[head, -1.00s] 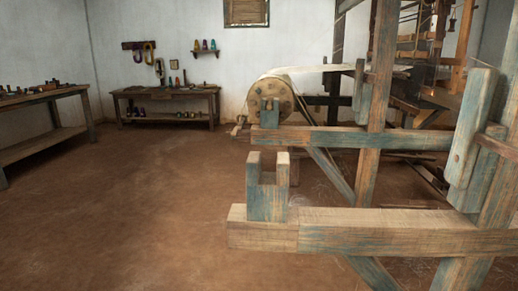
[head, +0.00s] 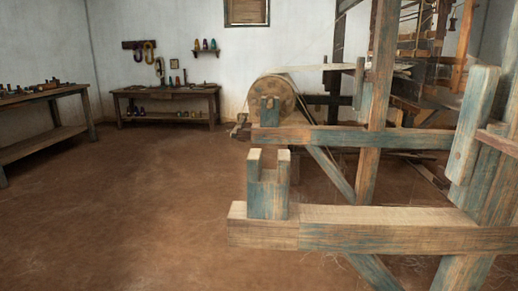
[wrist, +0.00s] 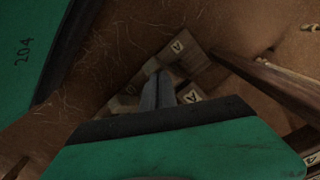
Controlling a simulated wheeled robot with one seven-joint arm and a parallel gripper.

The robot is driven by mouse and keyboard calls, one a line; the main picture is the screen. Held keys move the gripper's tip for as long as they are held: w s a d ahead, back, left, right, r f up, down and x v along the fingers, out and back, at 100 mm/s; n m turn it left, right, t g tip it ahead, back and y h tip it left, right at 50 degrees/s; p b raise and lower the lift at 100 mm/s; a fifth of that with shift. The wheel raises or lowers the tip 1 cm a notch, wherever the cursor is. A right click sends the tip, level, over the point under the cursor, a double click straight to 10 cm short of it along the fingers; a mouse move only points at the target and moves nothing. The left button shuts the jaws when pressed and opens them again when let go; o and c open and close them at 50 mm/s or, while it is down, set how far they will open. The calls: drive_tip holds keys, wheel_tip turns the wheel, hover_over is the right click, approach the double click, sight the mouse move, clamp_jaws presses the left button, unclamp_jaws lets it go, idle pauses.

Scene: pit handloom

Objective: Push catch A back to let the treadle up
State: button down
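Brown wooden parts with pale plates marked A lie just beyond and beside the fingertips. One A plate (wrist: 178,46) is above right of the fingers, and another A plate (wrist: 192,96) is close at their right. Which part is catch A itself, and whether the fingers touch it, I cannot tell in this dark view. The treadle cannot be made out for certain. My gripper does not show in the head view.
The loom's worn blue-brown timber frame (head: 400,236) fills the right of the head view. A round wooden drum (head: 272,98) sits behind it. A long dark bar (wrist: 265,80) slants across the wrist view's right. Benches stand at the left (head: 45,94) and back (head: 165,93). The earthen floor between is open.

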drive_tip(key=r+p, duration=0.3)
drive_tip(key=a+r+p, duration=0.1)
drive_tip(key=r+p, duration=0.1)
drive_tip(key=r, duration=0.1)
drive_tip(key=shift+a+p, duration=0.15)
drive_tip(key=shift+p, duration=0.25)
